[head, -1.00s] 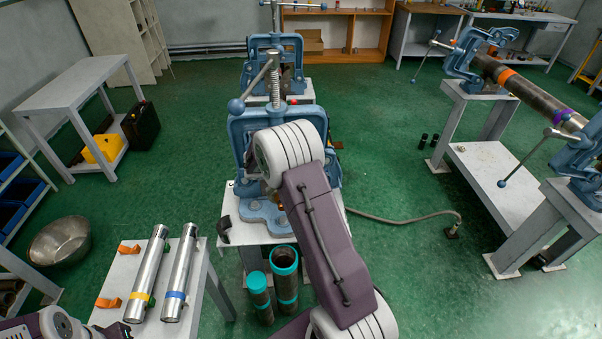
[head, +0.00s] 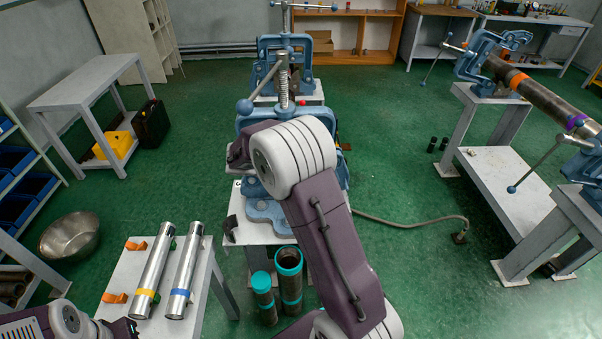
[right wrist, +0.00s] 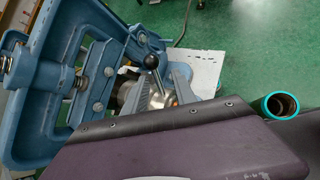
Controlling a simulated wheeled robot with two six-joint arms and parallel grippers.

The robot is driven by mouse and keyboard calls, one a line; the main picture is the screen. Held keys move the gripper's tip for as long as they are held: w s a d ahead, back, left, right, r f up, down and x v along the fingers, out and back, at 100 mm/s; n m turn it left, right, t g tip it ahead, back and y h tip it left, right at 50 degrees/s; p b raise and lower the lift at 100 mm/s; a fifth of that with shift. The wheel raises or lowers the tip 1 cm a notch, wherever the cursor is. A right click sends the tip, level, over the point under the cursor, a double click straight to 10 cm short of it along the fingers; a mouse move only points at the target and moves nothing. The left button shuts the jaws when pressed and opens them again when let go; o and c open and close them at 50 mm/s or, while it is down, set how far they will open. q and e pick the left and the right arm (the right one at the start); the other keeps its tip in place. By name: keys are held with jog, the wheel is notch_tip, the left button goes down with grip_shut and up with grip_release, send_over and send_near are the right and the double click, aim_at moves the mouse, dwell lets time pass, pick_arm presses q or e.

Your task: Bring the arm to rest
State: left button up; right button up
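My right arm (head: 335,255) comes up from the bottom of the head view, bent, with its white and purple joint in front of the near blue vise (head: 265,210). The joint hides the middle of that vise. My right gripper's fingertips are hidden in the head view. The right wrist view shows a purple link across the lower part, the blue vise frame (right wrist: 60,100) at left, and grey parts around a silver piece; I cannot tell whether these are fingers. My left arm (head: 65,322) shows at the lower left corner; its fingertips are out of view.
A white table (head: 128,268) holds two silver pipes (head: 152,272) (head: 183,272). Two teal-ended pipes (head: 289,285) (head: 264,300) stand on the floor beside it. A long dark pipe (head: 545,100) lies in vises at right. A hose (head: 415,222) crosses the clear green floor.

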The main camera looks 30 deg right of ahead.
dwell(0.3)
jog(key=s+a+f+m+y, duration=0.3)
jog(key=s+a+m+y, duration=0.1)
jog(key=s+a+m, duration=0.4)
jog(key=s+a+f+m+g+y, duration=0.1)
jog(key=s+a+f+m+y, duration=0.2)
jog(key=s+a+m+y, duration=0.2)
jog(key=s+a+m, duration=0.3)
jog(key=s+a, duration=0.2)
jog(key=s, duration=0.1)
jog(key=shift+s+f, duration=0.2)
jog(key=shift+f, duration=0.15)
jog(key=shift+s, duration=0.1)
